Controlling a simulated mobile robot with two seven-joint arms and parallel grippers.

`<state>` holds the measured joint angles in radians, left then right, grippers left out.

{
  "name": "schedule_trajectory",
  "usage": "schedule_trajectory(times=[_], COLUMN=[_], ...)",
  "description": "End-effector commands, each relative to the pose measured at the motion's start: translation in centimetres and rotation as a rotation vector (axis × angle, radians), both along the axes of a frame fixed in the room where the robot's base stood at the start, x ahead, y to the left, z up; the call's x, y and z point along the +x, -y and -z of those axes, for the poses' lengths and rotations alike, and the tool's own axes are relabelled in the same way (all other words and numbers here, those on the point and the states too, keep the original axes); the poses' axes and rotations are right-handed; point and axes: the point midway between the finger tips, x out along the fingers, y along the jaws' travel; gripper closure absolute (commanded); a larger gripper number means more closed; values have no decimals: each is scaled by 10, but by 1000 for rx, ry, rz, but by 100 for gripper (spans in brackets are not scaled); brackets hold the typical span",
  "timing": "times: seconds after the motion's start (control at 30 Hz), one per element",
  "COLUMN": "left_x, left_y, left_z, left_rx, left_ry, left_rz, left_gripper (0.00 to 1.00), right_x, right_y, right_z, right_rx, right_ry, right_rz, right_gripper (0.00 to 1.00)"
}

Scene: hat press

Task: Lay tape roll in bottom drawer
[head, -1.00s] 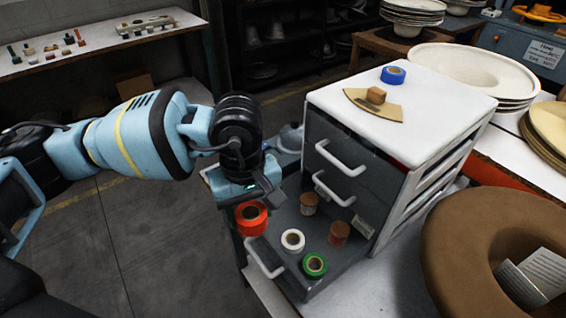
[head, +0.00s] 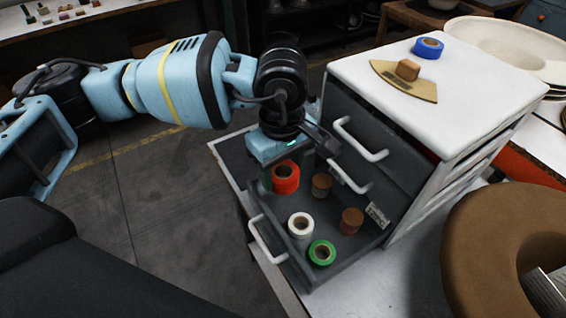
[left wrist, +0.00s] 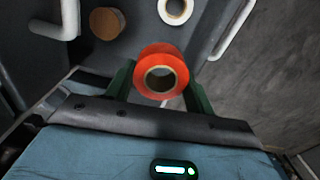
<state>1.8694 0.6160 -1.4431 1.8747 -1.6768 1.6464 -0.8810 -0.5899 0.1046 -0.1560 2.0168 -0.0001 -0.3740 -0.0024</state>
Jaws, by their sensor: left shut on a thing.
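The red tape roll (head: 285,178) is in my left gripper (head: 284,174), which is shut on it. In the left wrist view the red roll (left wrist: 150,52) sits between the two dark green fingers (left wrist: 160,88). The bottom drawer (head: 340,262) of the grey and white cabinet is pulled open. The held roll shows over the drawer's left side; I cannot tell whether it touches the floor. A white tape roll (head: 300,225), a green tape roll (head: 322,253) and two brown spools (head: 321,185) (head: 352,221) stand in the drawer. My right gripper is not in view.
The drawer's white handle (head: 266,243) is at its front left. Upper drawer handles (head: 360,140) jut out close to my left gripper. A brown hat form (head: 490,235) lies at right.

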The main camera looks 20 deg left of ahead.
Motion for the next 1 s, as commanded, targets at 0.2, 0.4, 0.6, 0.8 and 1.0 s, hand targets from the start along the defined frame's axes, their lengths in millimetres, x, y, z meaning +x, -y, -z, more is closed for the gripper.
schedule_trajectory(times=[0.2,0.4,0.6,0.8,1.0], left_x=[0,0,0,0,0], left_y=[0,0,0,0,0], left_z=[22,39,56,67,68], left_rx=[0,0,0,-1,-1], left_ry=[-2,-4,-1,-1,1], left_rz=[-1,-1,-1,0,0], left_gripper=[69,69,69,69,69], right_x=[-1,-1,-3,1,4], right_y=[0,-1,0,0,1], right_z=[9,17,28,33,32], right_rx=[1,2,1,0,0], right_ry=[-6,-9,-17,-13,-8], right_rz=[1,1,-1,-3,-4], right_gripper=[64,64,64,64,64])
